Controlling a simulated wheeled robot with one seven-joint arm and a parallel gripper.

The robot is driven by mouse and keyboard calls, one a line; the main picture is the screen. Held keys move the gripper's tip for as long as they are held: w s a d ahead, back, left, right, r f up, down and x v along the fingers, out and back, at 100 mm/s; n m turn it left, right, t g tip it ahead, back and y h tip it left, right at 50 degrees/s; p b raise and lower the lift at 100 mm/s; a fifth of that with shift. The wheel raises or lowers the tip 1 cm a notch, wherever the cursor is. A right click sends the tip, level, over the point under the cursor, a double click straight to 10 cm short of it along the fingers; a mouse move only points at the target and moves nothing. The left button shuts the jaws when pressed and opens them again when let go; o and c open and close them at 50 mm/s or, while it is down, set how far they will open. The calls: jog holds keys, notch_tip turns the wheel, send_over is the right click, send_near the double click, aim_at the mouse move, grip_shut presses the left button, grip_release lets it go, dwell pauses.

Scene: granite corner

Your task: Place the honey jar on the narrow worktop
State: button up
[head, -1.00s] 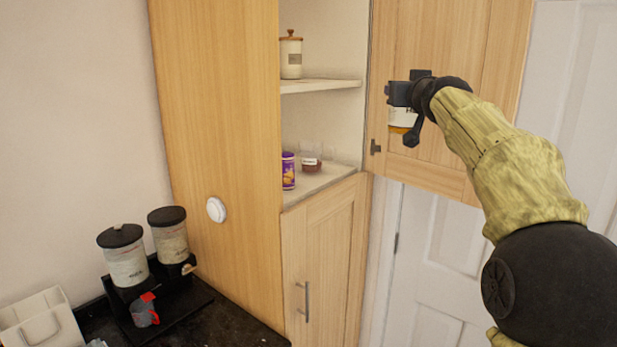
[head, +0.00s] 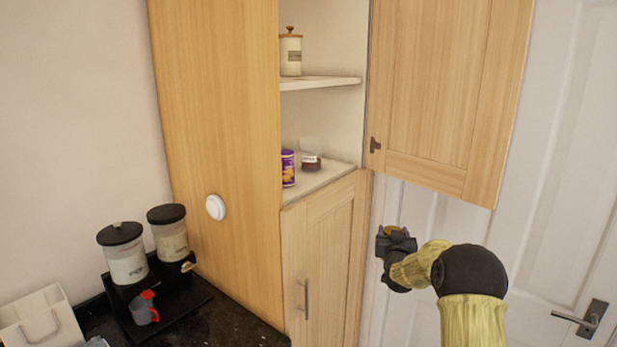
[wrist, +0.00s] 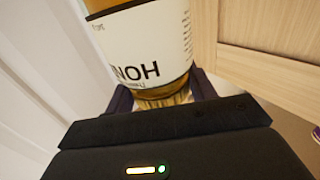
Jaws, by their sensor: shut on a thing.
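My gripper (head: 396,232) is low in front of the white door in the head view, to the right of the lower cupboard door. It is shut on the honey jar (wrist: 140,50), which fills the upper middle of the wrist view. The jar has a white label with dark letters and amber contents; part of it is cut off by the frame. In the head view only a small yellowish bit of the jar shows at the gripper. The dark worktop (head: 225,325) is at the lower left, well apart from my gripper.
The tall cupboard's upper door (head: 440,100) stands open. Inside are a purple tin (head: 288,170), a small dark jar (head: 310,161) and a lidded canister (head: 291,52). Two black-lidded dispensers (head: 125,258), a grey-and-red cup (head: 145,308) and a white holder (head: 42,322) occupy the worktop's left.

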jog(key=s+a+f+y, duration=0.1)
jog(key=s+a+f, duration=0.15)
jog(key=f, duration=0.45)
jog(key=s+a+f+n, duration=0.1)
jog(key=s+f, duration=0.3)
jog(key=f, duration=0.3)
jog(key=s+a+f+y, duration=0.1)
jog(key=s+f, duration=0.2)
jog(key=f, duration=0.5)
jog(key=s+a+f, duration=0.2)
jog(key=s+f, duration=0.2)
jog(key=s, duration=0.3)
jog(key=s+a+f, duration=0.3)
jog(key=s+f, duration=0.2)
jog(key=s, duration=0.2)
jog(key=shift+a+f+n+y, duration=0.25)
jog(key=shift+f+n+y, duration=0.05)
jog(key=shift+n+y, duration=0.1)
jog(key=shift+w+a, duration=0.1)
jog(key=shift+w, duration=0.05)
